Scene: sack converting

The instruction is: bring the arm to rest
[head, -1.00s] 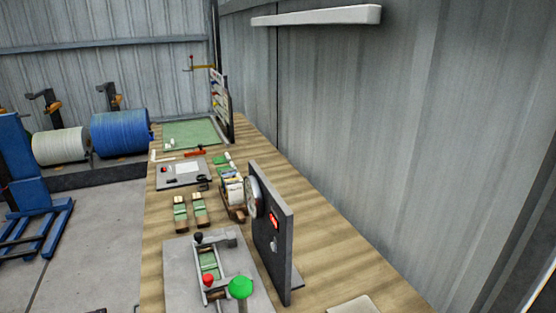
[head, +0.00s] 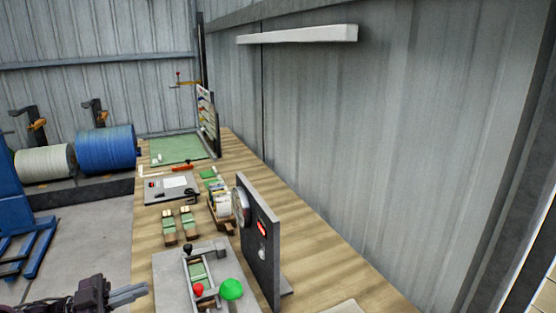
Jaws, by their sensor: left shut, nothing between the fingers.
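My left gripper (head: 130,295) shows at the bottom left of the head view. It is shut and empty, its fingers pointing right. It is in front of the workbench's left edge, to the left of the grey fixture plate and apart from it in the picture. My right gripper is not in the head view.
The wooden workbench (head: 330,270) runs along the wall. On it are a grey fixture plate (head: 170,275) with red and green knobs, an upright dark panel (head: 261,245), small green-topped blocks (head: 188,222) and a green mat (head: 180,149).

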